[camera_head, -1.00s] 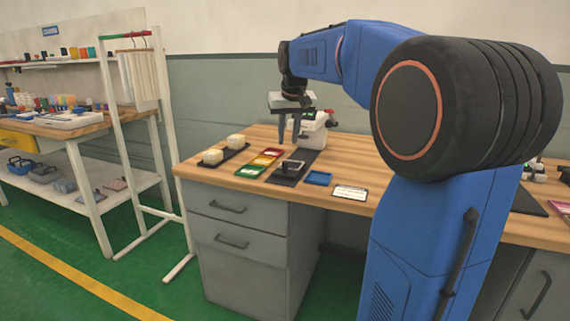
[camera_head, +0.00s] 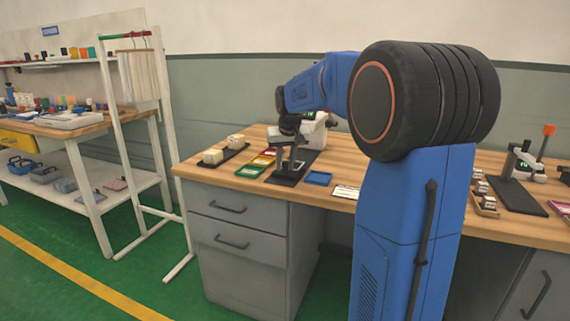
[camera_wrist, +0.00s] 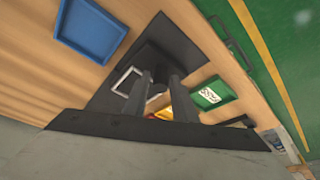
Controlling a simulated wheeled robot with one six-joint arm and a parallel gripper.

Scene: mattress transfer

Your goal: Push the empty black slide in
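My gripper (camera_head: 286,158) points down over the front of a black base in front of the white machine (camera_head: 313,131). In the wrist view its two dark fingers (camera_wrist: 162,98) stand apart with nothing seen between them. A small light-rimmed square frame (camera_wrist: 125,82) lies on the black surface (camera_wrist: 186,45) just left of the fingers in that view; it looks empty. I take this black part (camera_head: 282,181) for the slide, but its edges blend with the dark base. My gripper hides part of it, and I cannot tell whether the fingers touch it.
A blue tray (camera_head: 319,178) lies to the right, also in the wrist view (camera_wrist: 88,30). A green tray (camera_head: 250,171) is among coloured trays at left, beside a black strip with white blocks (camera_head: 213,156). A white label card (camera_head: 345,191) lies near the front edge.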

